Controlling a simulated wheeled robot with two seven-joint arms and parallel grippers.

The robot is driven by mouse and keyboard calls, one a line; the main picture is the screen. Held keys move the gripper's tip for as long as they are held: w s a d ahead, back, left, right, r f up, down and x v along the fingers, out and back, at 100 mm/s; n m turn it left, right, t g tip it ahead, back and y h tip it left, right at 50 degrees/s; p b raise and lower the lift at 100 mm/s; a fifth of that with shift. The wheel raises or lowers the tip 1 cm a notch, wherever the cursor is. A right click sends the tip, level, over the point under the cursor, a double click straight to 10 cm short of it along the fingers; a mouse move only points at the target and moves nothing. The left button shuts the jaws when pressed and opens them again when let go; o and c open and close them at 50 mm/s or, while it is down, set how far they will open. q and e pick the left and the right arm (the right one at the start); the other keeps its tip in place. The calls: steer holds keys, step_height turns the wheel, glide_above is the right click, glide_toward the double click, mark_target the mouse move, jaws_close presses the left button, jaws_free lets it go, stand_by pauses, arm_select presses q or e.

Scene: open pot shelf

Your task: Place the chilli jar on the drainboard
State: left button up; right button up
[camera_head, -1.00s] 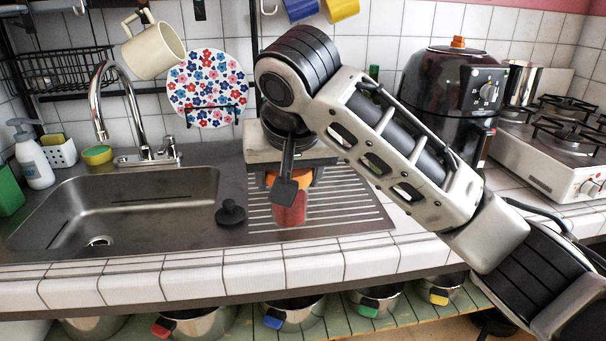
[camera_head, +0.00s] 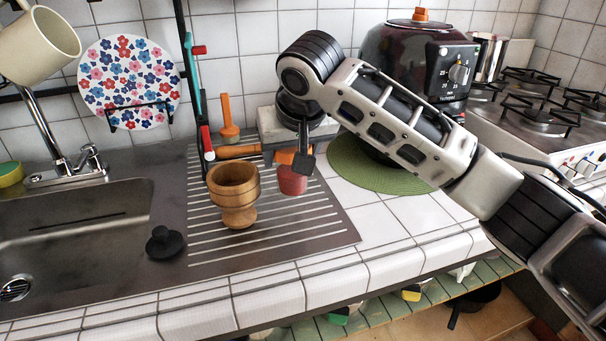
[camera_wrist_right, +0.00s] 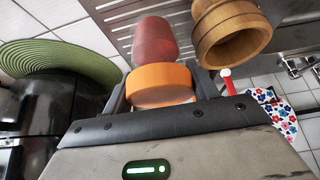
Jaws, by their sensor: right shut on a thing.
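The chilli jar (camera_head: 292,181) has a red body and an orange lid, and it hangs lid up below my right gripper (camera_head: 290,158). In the right wrist view the gripper (camera_wrist_right: 158,92) is shut around the orange lid, with the red jar body (camera_wrist_right: 155,42) beyond it. The jar is over the right part of the ribbed metal drainboard (camera_head: 310,226). I cannot tell whether its base touches the board. My left gripper is not in view.
A wooden mortar (camera_head: 233,190) stands on the drainboard just left of the jar. Utensils with orange and red handles stand behind. A black plug (camera_head: 165,243) lies near the sink (camera_head: 80,225). A green mat (camera_head: 378,172) lies to the right. The front right of the drainboard is clear.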

steer(key=shift+w+d+f, duration=0.35)
steer(key=shift+f, duration=0.2)
steer(key=shift+w+d+f, duration=0.3)
steer(key=shift+f, duration=0.25)
steer(key=f, duration=0.2)
steer(key=w+d+f, duration=0.1)
steer(key=shift+f, duration=0.25)
steer(key=shift+f+p, duration=0.3)
steer(key=shift+f, duration=0.3)
steer(key=o, duration=1.1)
steer(key=shift+f, duration=0.1)
steer(key=shift+c, duration=0.2)
steer(key=shift+r, duration=0.2)
steer(key=v, duration=1.2)
